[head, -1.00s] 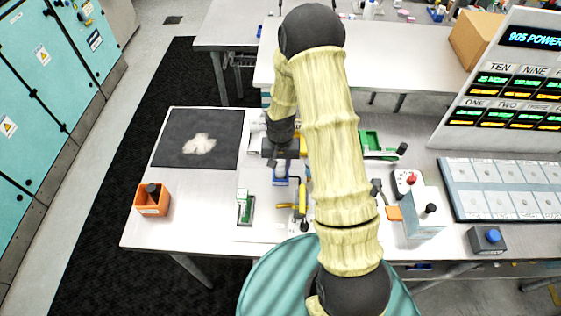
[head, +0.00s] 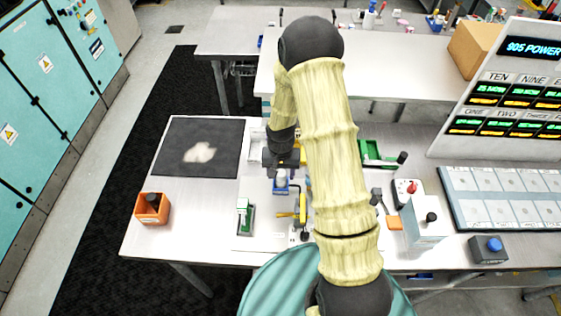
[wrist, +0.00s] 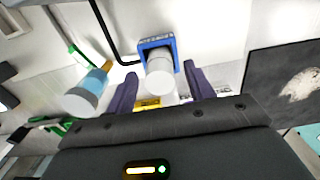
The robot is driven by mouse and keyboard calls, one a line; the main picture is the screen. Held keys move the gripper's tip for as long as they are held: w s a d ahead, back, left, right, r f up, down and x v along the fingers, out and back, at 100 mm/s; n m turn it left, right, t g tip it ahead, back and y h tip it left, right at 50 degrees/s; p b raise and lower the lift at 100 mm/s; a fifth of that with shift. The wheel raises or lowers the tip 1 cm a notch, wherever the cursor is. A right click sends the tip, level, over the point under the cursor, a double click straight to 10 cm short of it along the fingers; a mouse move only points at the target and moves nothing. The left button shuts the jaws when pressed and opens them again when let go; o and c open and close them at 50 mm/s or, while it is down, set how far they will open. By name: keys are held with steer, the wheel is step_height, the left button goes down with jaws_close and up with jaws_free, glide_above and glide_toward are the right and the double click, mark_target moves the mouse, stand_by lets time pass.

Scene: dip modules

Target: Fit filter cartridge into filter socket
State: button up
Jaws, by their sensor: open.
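A white cylinder, which looks like the filter cartridge (wrist: 159,74), stands in a square blue holder, which looks like the filter socket (wrist: 157,44), in the wrist view. In the head view the blue holder (head: 281,188) sits on the table just below my gripper (head: 282,166), with white showing at its top. My gripper's two dark fingers also show in the wrist view (wrist: 160,90). They are open, one on each side of the white cylinder, with gaps between. I cannot tell how deep the cylinder sits.
A blue-banded cylinder (wrist: 88,90) is beside the fingers in the wrist view. A yellow-handled fixture (head: 301,208) and a green-and-white module (head: 245,216) stand near the blue holder. An orange box (head: 152,208) is at the left. The dark mat (head: 215,135) is largely clear.

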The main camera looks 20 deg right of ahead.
step_height(320, 180, up, 12)
steer(key=b, duration=0.3)
steer(key=shift+b, duration=0.35)
steer(key=shift+s, duration=0.15)
steer(key=s+r+n+t, duration=0.1)
steer(key=s+r, duration=0.1)
steer(key=s, duration=0.5)
steer(key=s+r+n+t, duration=0.1)
steer(key=s+r+n, duration=0.1)
steer(key=s, duration=0.5)
steer(key=shift+r+n+t, duration=0.3)
steer(key=shift+r, duration=0.55)
